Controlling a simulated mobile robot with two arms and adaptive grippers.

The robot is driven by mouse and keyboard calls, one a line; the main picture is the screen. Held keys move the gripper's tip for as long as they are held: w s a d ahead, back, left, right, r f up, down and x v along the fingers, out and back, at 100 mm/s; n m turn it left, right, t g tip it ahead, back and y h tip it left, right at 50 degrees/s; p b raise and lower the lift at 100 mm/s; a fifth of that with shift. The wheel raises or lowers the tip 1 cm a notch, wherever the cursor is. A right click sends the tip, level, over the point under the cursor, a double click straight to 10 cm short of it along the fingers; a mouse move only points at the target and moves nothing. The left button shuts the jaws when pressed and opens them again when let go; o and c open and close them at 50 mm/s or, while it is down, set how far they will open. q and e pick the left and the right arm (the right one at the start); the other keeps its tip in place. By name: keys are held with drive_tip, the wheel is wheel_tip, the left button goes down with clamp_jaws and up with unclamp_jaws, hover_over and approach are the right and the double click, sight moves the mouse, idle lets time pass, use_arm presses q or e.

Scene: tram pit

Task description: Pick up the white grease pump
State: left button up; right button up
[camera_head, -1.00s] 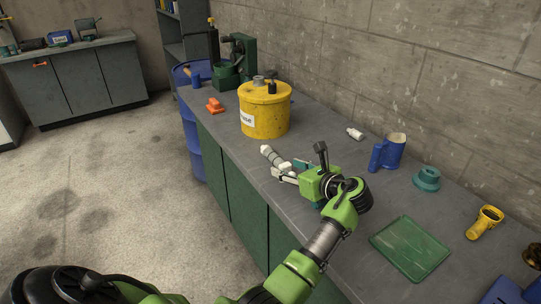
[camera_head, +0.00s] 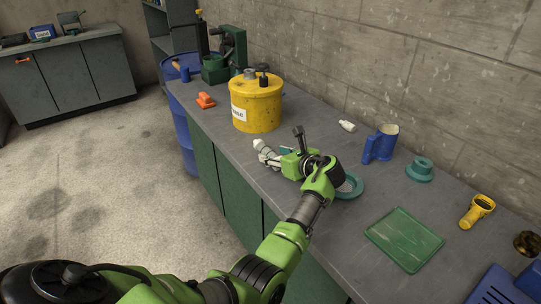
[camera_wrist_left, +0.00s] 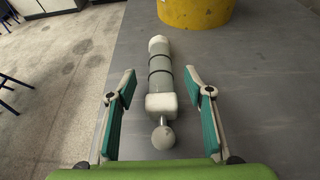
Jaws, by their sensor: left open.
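The white grease pump (camera_wrist_left: 161,80) lies on the grey workbench in the left wrist view, its long body pointing away and its round knob nearest me. It has a grey middle with dark bands. My left gripper (camera_wrist_left: 160,88) is open, with one green-padded finger on each side of the pump and a gap to both. In the head view the pump (camera_head: 263,150) shows at the tips of my left gripper (camera_head: 270,157), partly hidden by it. My right gripper is not in view.
A yellow grease bucket (camera_head: 256,105) stands just beyond the pump. A teal ring (camera_head: 352,187) lies by my left wrist. A blue mug (camera_head: 381,145), green tray (camera_head: 404,240), yellow flashlight (camera_head: 477,211) and small white bottle (camera_head: 347,126) are to the right.

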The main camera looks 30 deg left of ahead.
sight(273, 153)
use_arm(q)
drive_tip(key=x, duration=0.3)
drive_tip(key=shift+w+a, duration=0.15)
drive_tip(key=shift+a, duration=0.1)
drive_tip(key=shift+d, duration=0.1)
clamp_jaws()
